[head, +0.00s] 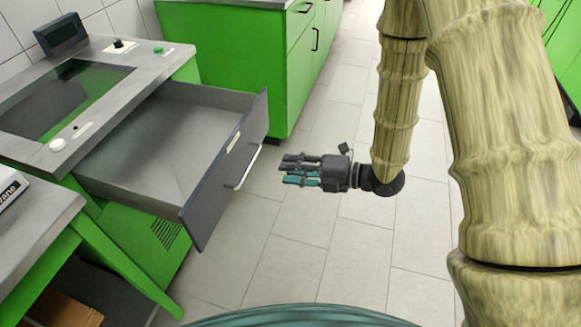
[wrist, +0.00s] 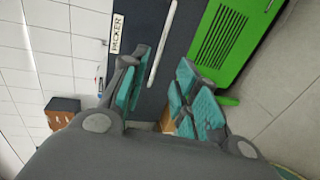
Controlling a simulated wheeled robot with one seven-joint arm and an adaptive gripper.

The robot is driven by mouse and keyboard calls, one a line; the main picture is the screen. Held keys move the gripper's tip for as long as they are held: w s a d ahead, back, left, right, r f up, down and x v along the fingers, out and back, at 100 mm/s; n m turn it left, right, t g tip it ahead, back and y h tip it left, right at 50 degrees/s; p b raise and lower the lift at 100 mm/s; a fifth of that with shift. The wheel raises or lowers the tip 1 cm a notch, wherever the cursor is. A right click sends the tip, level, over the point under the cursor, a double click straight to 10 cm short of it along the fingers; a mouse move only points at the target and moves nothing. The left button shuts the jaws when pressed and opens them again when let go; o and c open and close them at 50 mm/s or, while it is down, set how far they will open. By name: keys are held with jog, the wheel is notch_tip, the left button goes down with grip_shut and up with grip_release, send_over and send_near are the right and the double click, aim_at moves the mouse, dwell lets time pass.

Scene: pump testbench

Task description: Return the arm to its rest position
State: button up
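My gripper (head: 300,170) is at the end of my bent arm in the head view, over the tiled floor to the right of an open drawer (head: 215,200). Its fingers point left toward the drawer's front and are apart from the handle (head: 247,168). In the wrist view, the teal-padded fingers (wrist: 160,85) stand apart with nothing between them. The drawer's dark front (wrist: 158,25), with a white label and a bar handle, shows behind them.
The drawer sticks out from a green testbench (head: 140,52) with a sunken basin; its visible inside is empty. A green cabinet (head: 250,50) stands at the back. A grey-topped table (head: 40,215) is at the lower left. Tiled floor (head: 290,265) is clear around my gripper.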

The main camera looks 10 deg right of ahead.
jog(key=shift+f, duration=0.1)
jog(key=s+d+f+m+g+h, duration=0.1)
jog(key=s+d+f+m+h, duration=0.25)
jog(key=f+m, duration=0.4)
jog(key=s+d+f+m+h, duration=0.25)
jog(key=s+f+m, duration=0.3)
jog(key=f, duration=0.35)
jog(key=s+d+f+m+g+h, duration=0.1)
jog(key=s+d+f+m+h, duration=0.25)
jog(key=f+m, duration=0.5)
jog(key=s+d+f+m+g+h, duration=0.25)
jog(key=s+m, duration=0.25)
jog(key=s, duration=0.3)
jog(key=s+d+f+m+g+h, duration=0.1)
jog(key=s+f+m+g+h, duration=0.15)
jog(key=s+f+m, duration=0.4)
notch_tip(320, 180, up, 15)
jog(key=s+n+p, duration=0.1)
jog(key=n+p, duration=0.1)
jog(key=p, duration=1)
jog(key=shift+s+y, duration=0.25)
jog(key=shift+y, duration=0.1)
